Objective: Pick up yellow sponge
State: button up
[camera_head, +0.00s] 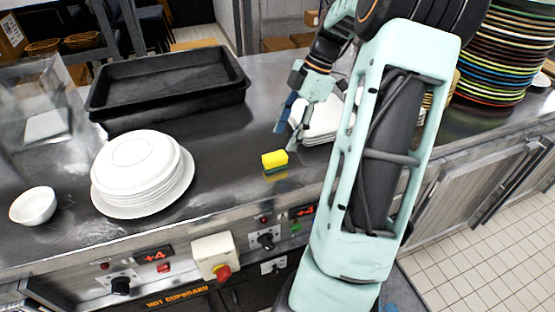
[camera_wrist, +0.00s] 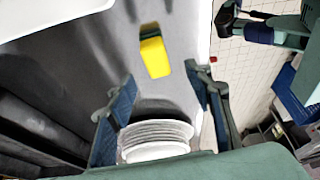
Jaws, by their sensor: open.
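The yellow sponge (camera_head: 274,159), with a green lower layer, lies on the dark metal counter (camera_head: 235,125) near its front edge. It also shows in the wrist view (camera_wrist: 155,56), beyond the fingertips and between their lines. My gripper (camera_head: 289,131) is open and empty, above and slightly right of the sponge in the head view. In the wrist view its two blue fingers (camera_wrist: 158,84) stand wide apart, and nothing lies between their tips. The gripper does not touch the sponge.
A stack of white plates (camera_head: 140,170) stands left of the sponge, with a small white bowl (camera_head: 33,206) beyond it. More white plates (camera_head: 322,122) sit close behind my gripper. A black tray (camera_head: 168,80) lies at the back. Coloured plates (camera_head: 507,52) are stacked at right.

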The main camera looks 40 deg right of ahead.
aim_at(274, 156)
jog(key=x, duration=0.8)
jog(key=shift+w+f, duration=0.25)
jog(key=shift+w, duration=0.1)
jog(key=c, duration=1)
jog(key=shift+r, duration=0.1)
jog(key=shift+r, duration=0.2)
jog(key=r, duration=0.3)
jog(key=shift+s+d+r, duration=0.1)
jog(key=shift+s, duration=0.15)
jog(key=s+r, duration=0.3)
jog(key=s, duration=0.1)
jog(key=s+d+r, duration=0.1)
jog(key=s+r, duration=0.2)
jog(key=s, duration=0.2)
jog(key=s+d+r, duration=0.1)
jog(key=s+r, duration=0.2)
jog(key=s, duration=0.1)
jog(key=shift+s+d+r, duration=0.15)
jog(key=shift+d, duration=0.05)
